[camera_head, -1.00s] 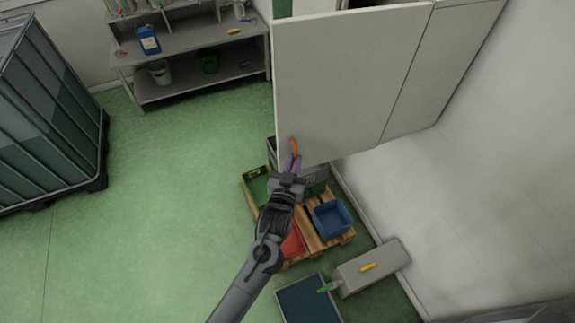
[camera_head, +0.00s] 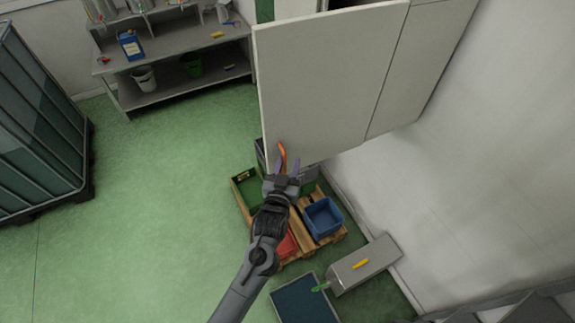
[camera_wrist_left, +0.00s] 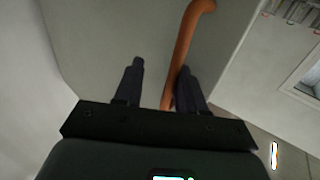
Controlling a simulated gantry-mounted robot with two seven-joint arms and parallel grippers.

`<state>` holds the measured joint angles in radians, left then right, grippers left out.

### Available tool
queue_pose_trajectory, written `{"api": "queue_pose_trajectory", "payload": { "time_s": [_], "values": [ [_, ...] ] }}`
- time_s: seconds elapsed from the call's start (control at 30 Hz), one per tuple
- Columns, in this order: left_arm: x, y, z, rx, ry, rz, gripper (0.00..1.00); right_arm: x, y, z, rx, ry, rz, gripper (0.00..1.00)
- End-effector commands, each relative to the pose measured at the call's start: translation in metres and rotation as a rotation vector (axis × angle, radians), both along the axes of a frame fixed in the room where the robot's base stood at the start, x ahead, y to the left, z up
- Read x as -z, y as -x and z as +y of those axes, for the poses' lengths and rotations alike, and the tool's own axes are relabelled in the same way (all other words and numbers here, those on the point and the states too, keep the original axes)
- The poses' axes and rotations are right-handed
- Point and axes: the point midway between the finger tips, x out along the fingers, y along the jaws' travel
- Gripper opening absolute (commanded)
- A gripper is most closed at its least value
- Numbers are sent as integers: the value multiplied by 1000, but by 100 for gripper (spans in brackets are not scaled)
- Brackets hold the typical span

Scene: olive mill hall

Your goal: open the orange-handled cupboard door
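The cupboard door (camera_head: 325,85) is a large pale grey panel at the upper middle of the head view. Its orange handle (camera_head: 282,152) is a slim upright bar near the door's lower left corner. In the left wrist view the curved handle (camera_wrist_left: 186,40) runs down between the two dark fingers. My left gripper (camera_head: 287,164) is open at the handle, with a finger on either side. In the wrist view the handle lies close to the right finger of the left gripper (camera_wrist_left: 159,75), with a clear gap to the other finger. My right gripper is not in view.
Below the door stands a wooden pallet (camera_head: 305,226) with a blue crate (camera_head: 323,218), a green crate (camera_head: 245,192) and a red one. A workbench (camera_head: 180,60) is at the upper left, a caged tank (camera_head: 40,125) at far left. Green floor between is clear.

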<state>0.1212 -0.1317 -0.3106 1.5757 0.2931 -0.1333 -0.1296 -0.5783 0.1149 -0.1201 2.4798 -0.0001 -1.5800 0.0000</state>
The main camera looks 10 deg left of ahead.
Motion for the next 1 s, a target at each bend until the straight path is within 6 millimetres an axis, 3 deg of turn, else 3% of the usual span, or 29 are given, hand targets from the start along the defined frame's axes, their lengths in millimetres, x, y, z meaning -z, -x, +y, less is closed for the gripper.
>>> {"api": "queue_pose_trajectory", "payload": {
  "time_s": [0.27,0.7,1.0],
  "values": [
    [0,12,1,-1,0,-4,37,4,0,-2,-6,10,1,43],
    [2,84,3,1,1,2,37,20,1,-2,-5,7,3,43],
    [0,107,2,3,-1,1,37,24,1,0,-1,1,3,43]
  ]
}}
